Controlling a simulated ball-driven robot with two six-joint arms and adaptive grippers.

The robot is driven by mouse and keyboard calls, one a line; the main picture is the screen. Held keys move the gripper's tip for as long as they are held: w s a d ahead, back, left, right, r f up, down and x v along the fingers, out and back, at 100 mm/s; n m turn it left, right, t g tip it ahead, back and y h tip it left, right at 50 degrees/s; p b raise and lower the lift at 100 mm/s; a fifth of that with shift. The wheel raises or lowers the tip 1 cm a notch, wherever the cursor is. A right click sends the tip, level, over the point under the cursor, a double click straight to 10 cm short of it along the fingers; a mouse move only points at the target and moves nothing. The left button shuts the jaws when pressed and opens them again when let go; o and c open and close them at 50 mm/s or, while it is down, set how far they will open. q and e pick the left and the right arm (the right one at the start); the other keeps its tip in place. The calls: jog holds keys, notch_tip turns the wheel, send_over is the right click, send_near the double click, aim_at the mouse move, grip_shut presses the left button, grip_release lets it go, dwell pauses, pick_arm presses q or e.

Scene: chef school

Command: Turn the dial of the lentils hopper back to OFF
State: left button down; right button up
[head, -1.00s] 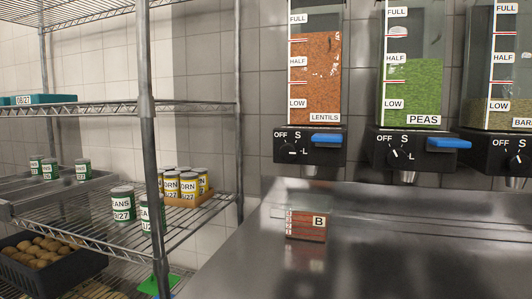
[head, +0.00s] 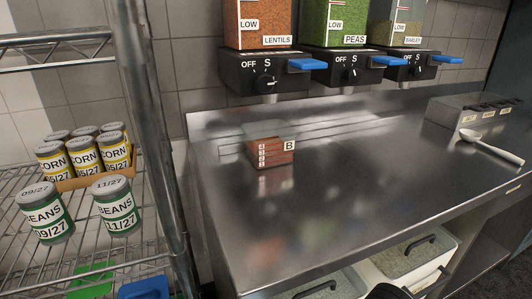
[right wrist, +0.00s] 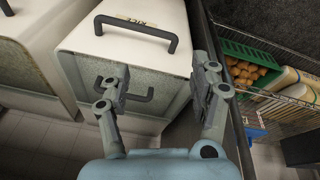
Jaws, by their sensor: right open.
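The lentils hopper (head: 265,22), filled with orange-brown grains, hangs on the wall at the top centre of the head view. Its dial (head: 265,83) is a dark knob on the black base, with OFF at the upper left and S above. The dial's light pointer mark is turned to the right, away from OFF. A blue lever (head: 306,64) sits beside it. My right gripper (right wrist: 163,78) is open and empty in the right wrist view, in front of a white bin labelled RICE (right wrist: 150,55), far from the dial. My left gripper is not in view.
The peas hopper (head: 348,20) and barley hopper (head: 398,25) hang to the right. A steel counter (head: 340,190) runs below, with a clear box marked B (head: 270,150) on it. A wire shelf (head: 125,262) with cans stands at left. A spoon (head: 490,147) lies at right.

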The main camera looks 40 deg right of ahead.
jog(key=w+r+t, duration=0.1)
jog(key=r, duration=0.6)
jog(key=w+r+t+p, duration=0.1)
jog(key=w+r, duration=0.1)
jog(key=r, duration=0.6)
jog(key=w+r+m+h+p, duration=0.1)
jog(key=r, duration=0.6)
jog(key=shift+w+d+r+t, duration=0.15)
jog(key=shift+w+d+t, duration=0.1)
jog(key=shift+w+t, duration=0.15)
jog(key=m+t+h, duration=0.2)
jog(key=m+t, duration=0.3)
jog(key=t, duration=0.7)
send_near(266, 85)
jog(key=p+x, duration=0.3)
jog(key=x, duration=0.5)
jog(key=shift+w, duration=0.25)
jog(key=shift+w+d, duration=0.1)
jog(key=shift+w, duration=0.4)
